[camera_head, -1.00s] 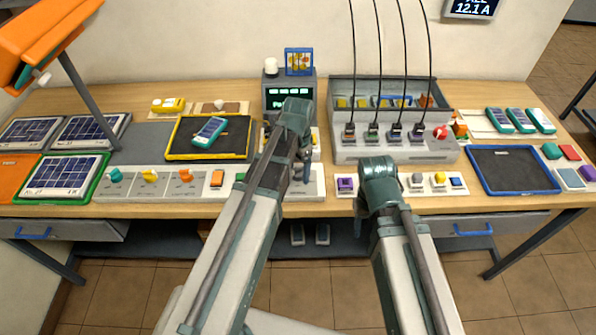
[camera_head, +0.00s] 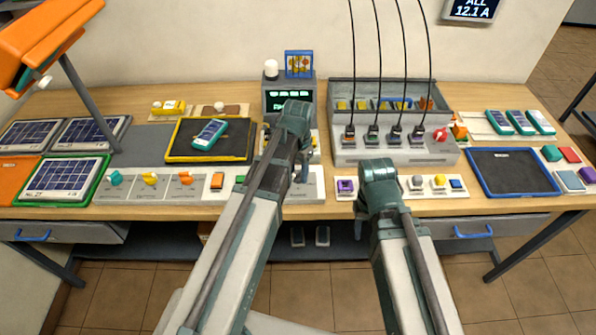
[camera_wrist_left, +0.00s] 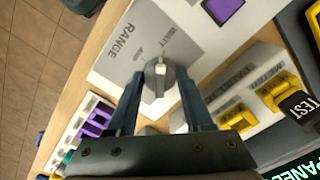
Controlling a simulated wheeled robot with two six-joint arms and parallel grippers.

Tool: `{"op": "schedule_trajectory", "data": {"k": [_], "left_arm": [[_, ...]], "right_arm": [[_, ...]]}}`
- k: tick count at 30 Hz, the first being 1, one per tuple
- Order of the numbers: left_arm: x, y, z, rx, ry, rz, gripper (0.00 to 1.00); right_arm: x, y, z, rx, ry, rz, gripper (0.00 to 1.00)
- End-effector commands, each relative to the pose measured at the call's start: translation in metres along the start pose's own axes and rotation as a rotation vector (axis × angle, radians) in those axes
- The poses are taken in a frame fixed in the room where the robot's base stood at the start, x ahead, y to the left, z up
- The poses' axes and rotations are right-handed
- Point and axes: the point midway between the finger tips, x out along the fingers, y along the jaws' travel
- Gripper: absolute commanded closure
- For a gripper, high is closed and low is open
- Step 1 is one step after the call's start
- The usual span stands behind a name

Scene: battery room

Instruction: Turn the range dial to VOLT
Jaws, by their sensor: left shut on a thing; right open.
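The range dial (camera_wrist_left: 157,72) is a grey knob on a pale panel (camera_wrist_left: 125,75) marked RANGE in the left wrist view. A VOLT label sits close to the knob, and a smaller label sits beside it. A light mark shows on the knob; I cannot tell for certain which label it points at. My left gripper (camera_wrist_left: 161,95) is shut on the knob, one finger on each side. In the head view my left gripper (camera_head: 303,165) is over the middle panel and its arm hides the dial. My right gripper (camera_head: 360,205) is open near the table's front edge, partly hidden by its arm.
A purple piece (camera_wrist_left: 222,8) and yellow switches (camera_wrist_left: 283,93) are near the dial. A dark screen box (camera_head: 288,98) stands behind it. A charger with black cables (camera_head: 395,148) is right of it. A black tray with yellow rim (camera_head: 175,152) lies to the left.

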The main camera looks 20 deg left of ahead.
Motion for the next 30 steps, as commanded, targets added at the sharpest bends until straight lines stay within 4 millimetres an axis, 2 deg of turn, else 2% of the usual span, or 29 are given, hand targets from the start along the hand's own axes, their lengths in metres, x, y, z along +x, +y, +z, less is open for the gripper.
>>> {"op": "schedule_trajectory", "data": {"k": [30], "left_arm": [[0.0001,0.0001,0.0001,-0.954,0.0,0.0,1.0]], "right_arm": [[0.0001,0.0,0.0,0.0,0.0,0.0,0.5]]}}
